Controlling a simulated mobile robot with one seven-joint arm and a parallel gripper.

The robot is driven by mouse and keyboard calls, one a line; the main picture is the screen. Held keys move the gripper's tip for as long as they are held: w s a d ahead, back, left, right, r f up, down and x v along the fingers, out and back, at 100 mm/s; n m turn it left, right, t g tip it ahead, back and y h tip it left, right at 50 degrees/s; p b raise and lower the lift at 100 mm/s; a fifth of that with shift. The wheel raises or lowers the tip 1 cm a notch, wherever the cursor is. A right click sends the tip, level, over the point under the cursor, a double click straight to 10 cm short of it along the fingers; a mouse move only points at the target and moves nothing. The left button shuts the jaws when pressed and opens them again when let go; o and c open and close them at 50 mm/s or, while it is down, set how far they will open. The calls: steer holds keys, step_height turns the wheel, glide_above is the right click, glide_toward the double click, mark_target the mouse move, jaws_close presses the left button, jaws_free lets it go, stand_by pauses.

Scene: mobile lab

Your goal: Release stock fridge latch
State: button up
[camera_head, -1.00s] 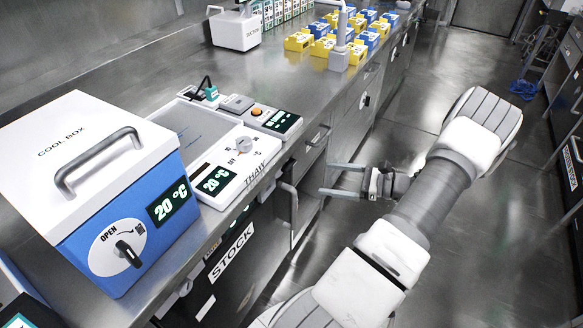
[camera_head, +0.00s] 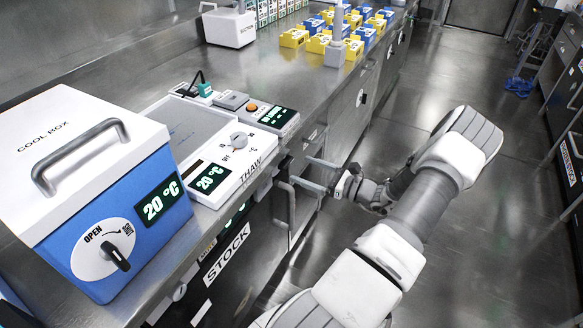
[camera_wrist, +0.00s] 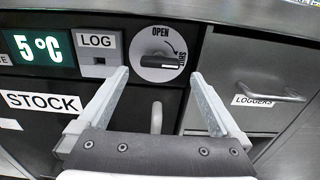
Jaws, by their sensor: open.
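The stock fridge is a dark front under the counter, with a white STOCK label (camera_head: 227,252) in the head view. In the wrist view it shows a STOCK label (camera_wrist: 42,102) and a green 5 °C display (camera_wrist: 38,46). Its latch (camera_wrist: 160,61) is a black lever on a round white dial marked OPEN and SHUT; the lever lies about level, its end near SHUT. My gripper (camera_wrist: 160,78) is open and empty, its fingers either side of the latch in the picture. The remaining distance is unclear. The gripper (camera_head: 300,171) also shows beside the cabinet fronts in the head view.
A grey pull handle (camera_wrist: 156,118) stands below the latch. A LOGGERS drawer (camera_wrist: 245,82) with a bar handle is on the right. The cool box (camera_head: 120,190) and thaw unit (camera_head: 215,165) stand on the counter above.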

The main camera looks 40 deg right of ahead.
mark_target(289, 164)
steer(key=x, duration=0.5)
steer(key=shift+w+b, duration=0.1)
steer(key=shift+b, duration=0.25)
steer(key=c, duration=1.2)
steer(key=shift+c, duration=0.2)
